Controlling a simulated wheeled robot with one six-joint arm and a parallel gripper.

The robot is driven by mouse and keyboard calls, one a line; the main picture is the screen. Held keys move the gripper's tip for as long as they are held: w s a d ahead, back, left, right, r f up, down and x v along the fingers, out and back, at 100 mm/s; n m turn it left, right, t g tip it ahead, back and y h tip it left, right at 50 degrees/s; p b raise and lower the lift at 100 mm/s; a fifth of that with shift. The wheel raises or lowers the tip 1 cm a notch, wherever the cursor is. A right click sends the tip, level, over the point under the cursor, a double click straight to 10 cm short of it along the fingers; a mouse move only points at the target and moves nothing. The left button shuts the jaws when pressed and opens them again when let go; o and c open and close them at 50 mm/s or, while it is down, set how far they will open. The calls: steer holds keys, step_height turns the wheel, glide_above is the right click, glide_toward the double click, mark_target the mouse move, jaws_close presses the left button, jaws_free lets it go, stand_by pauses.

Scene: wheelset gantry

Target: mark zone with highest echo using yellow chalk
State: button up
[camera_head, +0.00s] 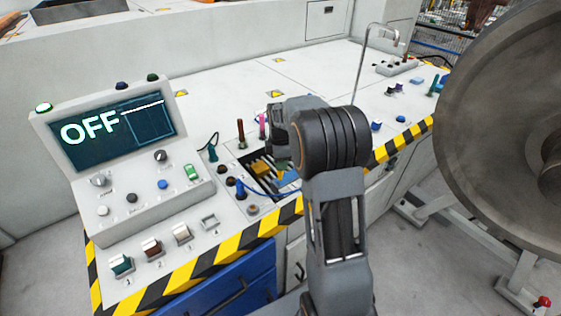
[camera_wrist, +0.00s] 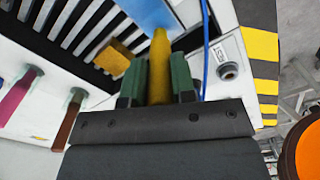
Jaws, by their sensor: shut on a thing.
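My gripper (camera_wrist: 157,78) shows at the bottom of the wrist view, with its green fingers shut on a yellow chalk stick (camera_wrist: 160,60). The chalk points up and away over the console, near a black slatted area and a blue surface; I cannot tell whether its tip touches anything. In the head view my arm hides most of the gripper and the chalk. The large grey wheel (camera_head: 480,110) stands at the right of the head view, apart from my gripper. The screen (camera_head: 110,130) on the console reads "OFF". No zone marks are legible on the wheel.
A yellow block (camera_wrist: 113,60) lies on the slats (camera_wrist: 88,25). Pink (camera_wrist: 18,95) and brown (camera_wrist: 68,122) sticks stand in holders to the left. A blue cable (camera_wrist: 206,45) and a socket (camera_wrist: 228,70) are to the right. A striped edge (camera_head: 235,243) borders the console.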

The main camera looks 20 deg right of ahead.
steer(key=shift+f+b, duration=0.3)
steer(key=shift+f, duration=0.2)
steer(key=shift+d+r, duration=0.1)
steer(key=shift+d, duration=0.1)
stand_by(0.4)
steer(key=shift+w+d+p, duration=0.1)
steer(key=shift+d+p, duration=0.15)
steer(key=shift+p, duration=0.05)
steer(key=shift+d, duration=0.15)
steer(key=shift+d, duration=0.1)
steer(key=shift+w+d, duration=0.1)
steer(key=shift+d, duration=0.2)
steer(key=shift+d, duration=0.15)
steer(key=shift+w+d+p, duration=0.1)
steer(key=shift+d+p, duration=0.3)
